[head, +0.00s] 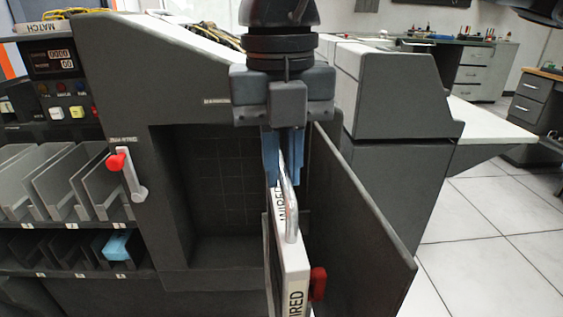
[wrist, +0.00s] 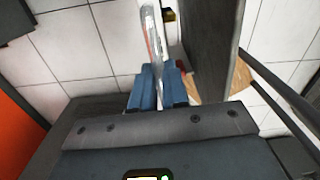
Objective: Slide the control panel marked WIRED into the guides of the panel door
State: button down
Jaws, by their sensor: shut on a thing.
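The control panel (head: 295,268) has a white edge with WIRED lettering and a chrome handle (head: 290,205). It hangs upright, edge towards the head camera, in front of the dark recess. My gripper (head: 284,170) points down with its blue fingers shut on the handle; the wrist view shows the fingers (wrist: 159,90) around the handle (wrist: 153,40). The panel door (head: 365,215) stands open just right of the panel. A red part (head: 318,284) shows between panel and door. I cannot tell whether the panel touches the door's guides. The panel's lower end is cut off.
The recess (head: 222,200) behind the panel is open. Left of it are a red-knobbed lever (head: 118,162) and card pockets (head: 80,180), with a blue item (head: 118,244) in a lower one. Tiled floor (head: 490,260) lies clear at right.

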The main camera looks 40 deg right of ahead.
jog(key=shift+f+b, duration=1.25)
jog(key=shift+b, duration=0.15)
jog(key=c, duration=1.1)
grip_release()
notch_tip(320, 180, up, 8)
jog(key=shift+a+f+p, duration=0.1)
jog(key=shift+p, duration=0.8)
